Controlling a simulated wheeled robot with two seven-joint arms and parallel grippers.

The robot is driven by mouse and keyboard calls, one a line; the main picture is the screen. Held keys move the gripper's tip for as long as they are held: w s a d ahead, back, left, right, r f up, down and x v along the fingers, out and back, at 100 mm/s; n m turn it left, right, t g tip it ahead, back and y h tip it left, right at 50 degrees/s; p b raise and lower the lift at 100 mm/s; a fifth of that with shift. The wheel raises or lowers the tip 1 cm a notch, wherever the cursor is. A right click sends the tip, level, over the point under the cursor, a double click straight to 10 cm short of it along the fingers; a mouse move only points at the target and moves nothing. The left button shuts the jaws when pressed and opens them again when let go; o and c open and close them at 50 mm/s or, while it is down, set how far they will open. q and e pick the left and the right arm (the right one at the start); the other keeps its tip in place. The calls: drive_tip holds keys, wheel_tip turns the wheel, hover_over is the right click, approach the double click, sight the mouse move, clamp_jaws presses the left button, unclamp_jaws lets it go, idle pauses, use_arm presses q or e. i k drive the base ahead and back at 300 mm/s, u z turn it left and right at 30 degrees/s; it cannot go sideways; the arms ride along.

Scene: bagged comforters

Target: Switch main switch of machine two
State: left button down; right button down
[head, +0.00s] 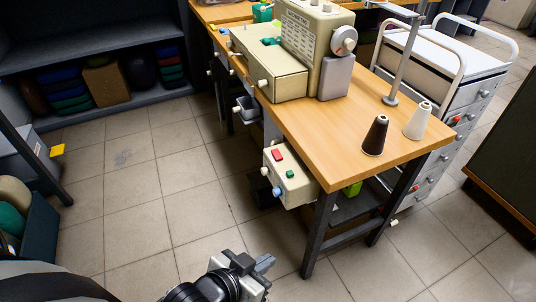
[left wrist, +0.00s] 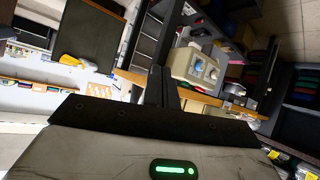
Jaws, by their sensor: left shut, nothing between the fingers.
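A sewing machine (head: 318,30) with a cream body stands on a wooden table (head: 350,112). A cream switch box (head: 293,186) hangs under the table's front edge, with a red button (head: 277,155), a green button (head: 290,174) and a blue knob (head: 276,192) on its side. My left gripper (head: 265,264) is at the bottom of the head view, below the box and apart from it. It is shut and empty. In the left wrist view its dark fingers (left wrist: 162,86) point toward a cream box (left wrist: 193,66). My right gripper is not in view.
A dark thread cone (head: 375,136) and a white one (head: 418,121) stand on the table. A white drawer cart (head: 470,100) is behind it. Shelves (head: 100,70) with folded items line the back left. Tiled floor (head: 160,190) is clear left of the table.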

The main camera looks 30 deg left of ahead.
sight(276, 153)
drive_tip(key=k, duration=1.15)
drive_tip(key=u, duration=0.55)
drive_tip(key=i, duration=1.7)
drive_tip(key=z, duration=0.65)
